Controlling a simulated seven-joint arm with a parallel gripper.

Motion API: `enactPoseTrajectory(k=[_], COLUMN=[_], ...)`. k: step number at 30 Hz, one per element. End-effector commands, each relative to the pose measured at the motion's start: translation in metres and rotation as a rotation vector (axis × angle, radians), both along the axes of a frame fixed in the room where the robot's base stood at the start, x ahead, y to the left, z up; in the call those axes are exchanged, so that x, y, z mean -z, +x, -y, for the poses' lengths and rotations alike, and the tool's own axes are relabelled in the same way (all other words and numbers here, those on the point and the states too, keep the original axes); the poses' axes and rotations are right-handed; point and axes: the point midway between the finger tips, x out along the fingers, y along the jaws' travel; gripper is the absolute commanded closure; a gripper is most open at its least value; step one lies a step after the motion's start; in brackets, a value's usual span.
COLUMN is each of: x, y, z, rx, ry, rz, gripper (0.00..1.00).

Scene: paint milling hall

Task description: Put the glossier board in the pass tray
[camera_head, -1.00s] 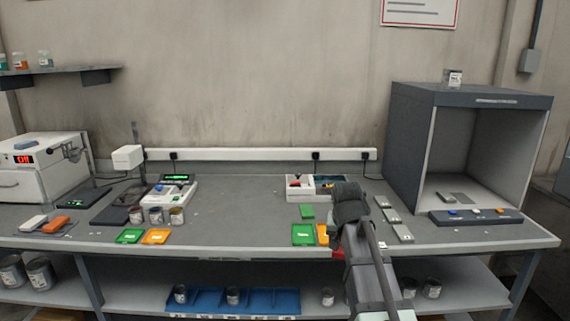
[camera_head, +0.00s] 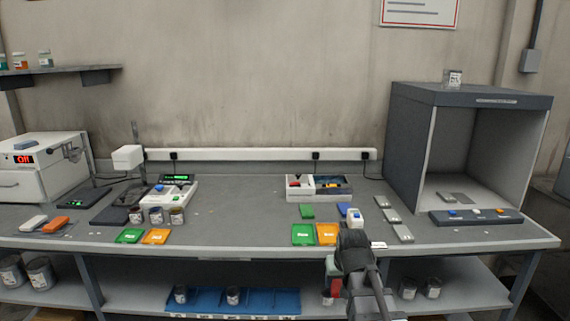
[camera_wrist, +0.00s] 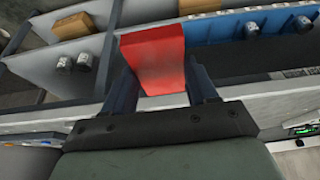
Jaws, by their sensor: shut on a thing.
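My gripper (camera_head: 333,274) is shut on a red board (camera_wrist: 155,58), which sits between its two dark fingers in the wrist view. In the head view the red board (camera_head: 333,291) shows only in part, below the gripper and in front of the bench's front edge. A green tray (camera_head: 303,235) and an orange tray (camera_head: 327,235) lie side by side at the front of the bench, behind and above my gripper in the picture. Their labels are too small to read. A second green tray (camera_head: 129,236) and orange tray (camera_head: 156,237) lie farther left. I cannot compare gloss.
A small green piece (camera_head: 307,212) and a white-and-blue device (camera_head: 355,217) stand behind the right trays. Several grey plates (camera_head: 391,215) lie to the right, beside an open booth (camera_head: 470,150). The bench middle is clear.

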Motion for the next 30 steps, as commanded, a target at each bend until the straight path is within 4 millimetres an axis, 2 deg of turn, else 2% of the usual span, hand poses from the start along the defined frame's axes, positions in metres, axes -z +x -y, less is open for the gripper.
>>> enactPoseTrajectory(k=[3,6,14,17,20,26,30], x=[0.021,0.031,0.037,0.03,0.015,-0.029,-0.059], y=[-0.01,-0.011,-0.011,-0.008,-0.003,0.01,0.022], z=[0.004,0.007,0.012,0.013,0.015,0.016,0.009], rx=[0.008,0.012,0.028,0.066,0.135,0.254,0.29], ry=[0.0,0.0,0.0,0.0,0.0,-0.001,0.0], rz=[-0.002,-0.001,0.002,0.0,0.0,0.002,0.004], gripper=[0.78,0.78,0.78,0.78,0.78,0.78,0.78])
